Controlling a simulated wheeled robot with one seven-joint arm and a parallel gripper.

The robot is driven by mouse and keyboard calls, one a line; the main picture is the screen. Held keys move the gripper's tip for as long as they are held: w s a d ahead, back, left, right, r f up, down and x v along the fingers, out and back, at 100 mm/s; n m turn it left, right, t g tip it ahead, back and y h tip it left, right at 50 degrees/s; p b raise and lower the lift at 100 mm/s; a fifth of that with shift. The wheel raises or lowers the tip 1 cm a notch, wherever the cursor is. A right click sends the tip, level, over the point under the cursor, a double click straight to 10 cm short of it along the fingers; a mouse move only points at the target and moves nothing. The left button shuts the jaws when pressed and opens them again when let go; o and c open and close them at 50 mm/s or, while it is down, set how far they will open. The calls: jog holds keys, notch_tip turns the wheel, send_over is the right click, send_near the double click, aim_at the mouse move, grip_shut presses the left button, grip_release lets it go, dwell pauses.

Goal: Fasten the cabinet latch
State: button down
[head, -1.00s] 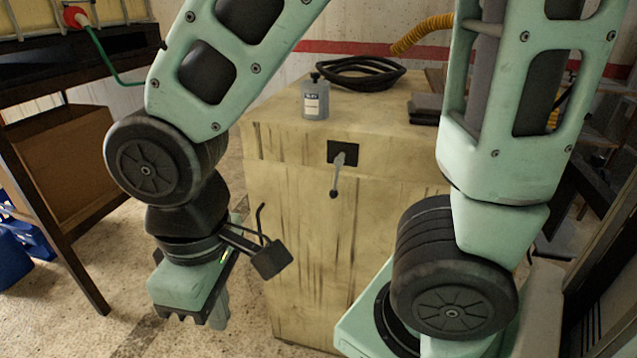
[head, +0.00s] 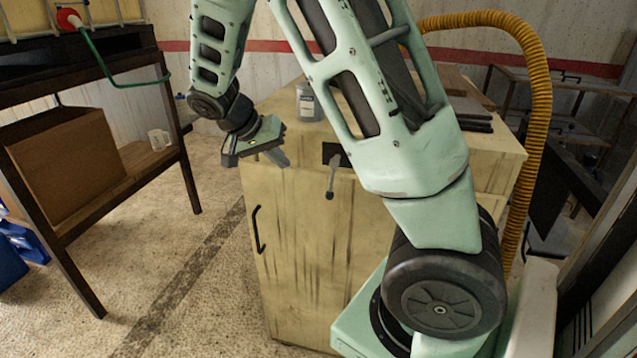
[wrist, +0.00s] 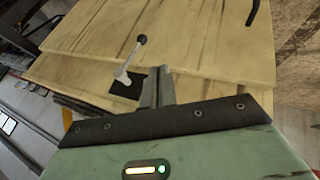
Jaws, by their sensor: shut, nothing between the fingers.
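The cabinet (head: 300,250) is pale, stained wood. Its latch (head: 331,180) has a black plate and a grey lever that hangs down to a dark knob on the front. In the wrist view, the latch lever (wrist: 131,62) runs from the black plate to the knob, just left of my fingertips. My gripper (head: 281,158) is at the upper front of the cabinet, left of the latch and apart from it in the head view. Its fingers (wrist: 160,72) are together and empty. I cannot tell whether the door sits fully closed.
A black door handle (head: 258,230) is on the cabinet's left front. A grey can (head: 308,103) and dark flat items (head: 465,115) are on top. A yellow hose (head: 540,110) hangs at the right. A shelf with a cardboard box (head: 70,165) stands left. Floor between is clear.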

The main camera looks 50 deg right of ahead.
aim_at(331, 189)
jog(key=p+x, duration=0.2)
jog(key=x, duration=0.8)
jog(key=shift+s+d+r, duration=0.15)
jog(key=shift+s+d+p, duration=0.65)
jog(key=shift+s, duration=0.35)
jog(key=shift+s+d+f, duration=0.3)
jog(key=shift+s+d, duration=0.1)
jog(key=shift+s, duration=0.2)
jog(key=shift+s+d+f+g+h, duration=0.3)
jog(key=shift+s+g+h, duration=0.15)
jog(key=shift+g, duration=0.15)
jog(key=shift+s+d+r, duration=0.1)
jog(key=shift+s, duration=0.2)
